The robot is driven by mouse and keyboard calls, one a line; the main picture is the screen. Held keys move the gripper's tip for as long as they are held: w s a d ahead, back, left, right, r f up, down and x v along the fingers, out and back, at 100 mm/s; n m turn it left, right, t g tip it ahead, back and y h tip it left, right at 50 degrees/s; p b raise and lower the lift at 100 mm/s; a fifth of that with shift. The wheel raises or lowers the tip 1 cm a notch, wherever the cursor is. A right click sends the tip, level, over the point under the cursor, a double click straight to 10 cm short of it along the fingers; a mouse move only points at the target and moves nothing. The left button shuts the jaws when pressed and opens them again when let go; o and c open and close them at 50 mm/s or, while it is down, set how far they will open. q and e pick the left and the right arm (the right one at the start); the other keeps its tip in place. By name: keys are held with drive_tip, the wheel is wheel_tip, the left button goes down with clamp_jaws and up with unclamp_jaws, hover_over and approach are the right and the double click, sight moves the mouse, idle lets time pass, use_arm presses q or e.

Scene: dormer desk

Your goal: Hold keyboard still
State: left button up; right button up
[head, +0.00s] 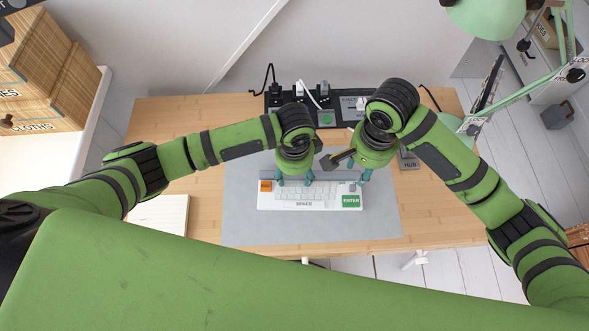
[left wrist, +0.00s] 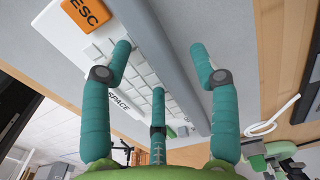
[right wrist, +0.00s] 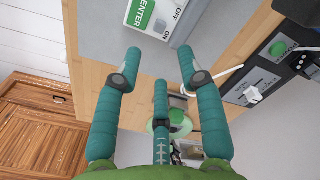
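The white keyboard (head: 310,194) lies flat on a grey desk mat (head: 245,225), with an orange ESC key at its left end and a green ENTER key at its right. My left gripper (head: 295,180) is open over the ESC end. In the left wrist view (left wrist: 160,50) its fingers are spread over the keys (left wrist: 135,75) and the grey back edge. My right gripper (head: 359,181) is open by the ENTER end. In the right wrist view (right wrist: 160,55) its fingers are empty, with the keyboard's ENTER corner (right wrist: 150,15) beyond the tips. Contact cannot be told.
A power strip (head: 327,117) with plugs and cables stands behind the mat, and a hub (head: 408,160) at its right. A green lamp (head: 485,15) overhangs the right. The mat in front of the keyboard is clear.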

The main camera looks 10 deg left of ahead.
sight(353, 188)
use_arm(q)
clamp_jaws()
use_arm(e)
clamp_jaws()
drive_tip(key=w+d+m+g+y, duration=0.1)
drive_tip(key=w+d+m+y, duration=0.25)
drive_tip(key=d+m, duration=0.75)
drive_tip(key=shift+y, duration=0.45)
drive_tip(key=x, duration=1)
drive_tip(key=shift+s+f, duration=0.35)
drive_tip(key=shift+f, duration=0.1)
drive_tip(key=shift+s+a+r, duration=0.1)
drive_tip(key=shift+s+a, duration=0.1)
drive_tip(key=shift+a, duration=1.05)
drive_tip(key=shift+s+a, duration=0.15)
drive_tip(key=shift+a, duration=0.5)
